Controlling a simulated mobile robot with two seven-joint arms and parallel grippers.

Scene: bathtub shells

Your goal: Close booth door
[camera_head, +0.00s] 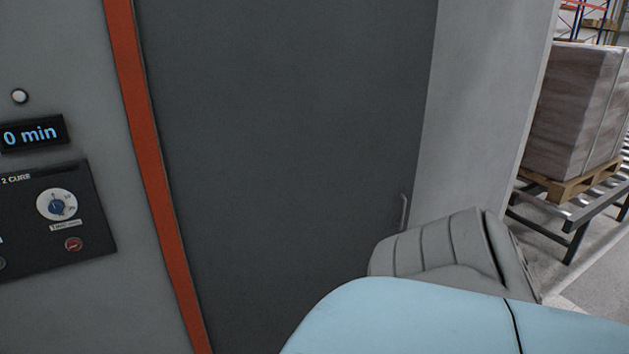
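The booth door (290,130) is a large dark grey panel filling the middle of the head view. An orange-red strip (140,120) runs down its left side and a light grey panel (480,110) borders its right side. I see no clear gap along the visible edges, but cannot tell whether the door is fully shut. A small metal handle (403,212) sits low near the door's right edge. My arm, with grey and light blue links, covers the lower right in front of the door. Neither gripper shows; the door's bottom is hidden or out of frame.
A grey wall at left carries a control panel (55,225) with a dial and buttons, below a display (33,134) reading "0 min". At right, a wrapped load (575,110) stands on a wooden pallet (570,188) over a roller conveyor (570,214). Some floor is clear there.

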